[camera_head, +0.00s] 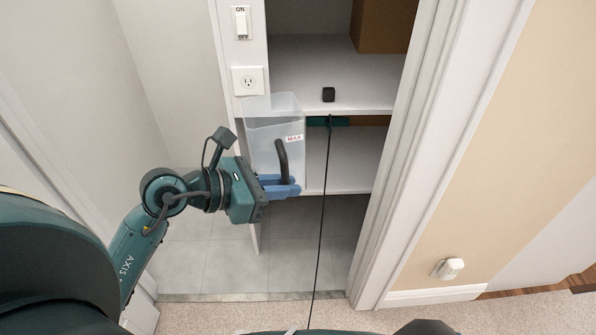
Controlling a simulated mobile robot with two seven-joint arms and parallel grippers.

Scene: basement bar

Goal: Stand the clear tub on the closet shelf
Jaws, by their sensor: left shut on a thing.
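The clear tub (272,112) is a see-through, upright container with a red "MAX" label and a dark handle (283,160). It is at the closet opening, in front of the left end of the white closet shelf (300,72). My left gripper (284,188) has blue fingers and is shut on the tub low down, near its handle. The fingers hide part of the tub's lower end. I cannot tell whether the tub touches the shelf edge. My right gripper is not in view.
A small black object (328,94) sits at the shelf's front edge. A brown box (384,26) stands at the back right. A dark cord (321,200) hangs before a lower shelf (345,160). The door frame (400,150) bounds the right. The shelf's left-middle is clear.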

